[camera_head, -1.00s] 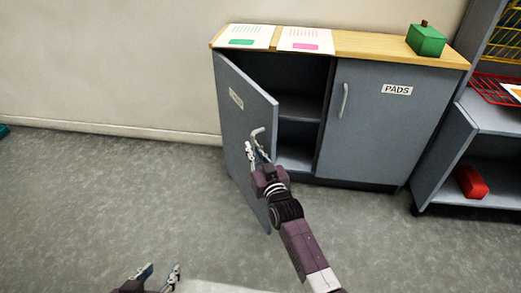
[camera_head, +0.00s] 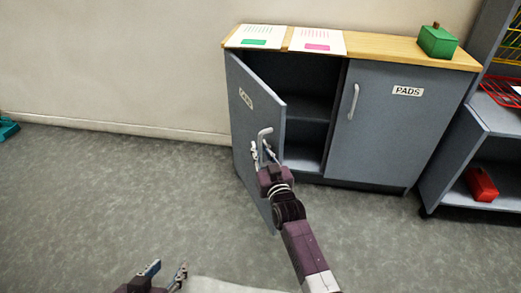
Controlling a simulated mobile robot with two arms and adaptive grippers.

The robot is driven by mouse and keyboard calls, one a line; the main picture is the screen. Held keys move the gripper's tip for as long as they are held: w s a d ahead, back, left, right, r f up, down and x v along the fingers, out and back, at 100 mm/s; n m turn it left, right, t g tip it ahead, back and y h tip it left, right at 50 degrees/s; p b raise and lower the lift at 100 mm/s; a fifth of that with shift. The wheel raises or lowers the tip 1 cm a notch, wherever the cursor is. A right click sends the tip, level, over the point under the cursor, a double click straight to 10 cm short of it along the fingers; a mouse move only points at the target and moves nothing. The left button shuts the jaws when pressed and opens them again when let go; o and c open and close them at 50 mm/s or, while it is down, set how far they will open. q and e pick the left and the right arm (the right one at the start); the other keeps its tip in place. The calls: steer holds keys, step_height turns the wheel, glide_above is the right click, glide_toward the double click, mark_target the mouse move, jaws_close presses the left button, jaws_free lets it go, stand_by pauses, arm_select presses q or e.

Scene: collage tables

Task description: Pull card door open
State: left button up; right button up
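The grey left cabinet door (camera_head: 241,124) stands partly open, swung out toward me on its left edge. It has a small white label (camera_head: 245,98), too slanted to read clearly, and a pale bar handle (camera_head: 262,135) near its free edge. My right gripper (camera_head: 263,154) is at this handle, with its fingers around or beside it; whether they are closed on it is too small to tell. My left gripper (camera_head: 167,272) is low at the bottom left, with its fingers apart and empty, away from the cabinet.
The right door (camera_head: 385,125), labelled PADS, is shut. Two printed sheets and a green box (camera_head: 438,41) lie on the wooden cabinet top (camera_head: 385,47). A shelf unit with a red box (camera_head: 481,185) stands at the right.

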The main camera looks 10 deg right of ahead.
steer(key=shift+s, duration=0.1)
steer(key=s+d, duration=0.1)
steer(key=s, duration=1)
steer(key=shift+s+d, duration=0.3)
steer(key=shift+s, duration=0.05)
steer(key=shift+c, duration=0.5)
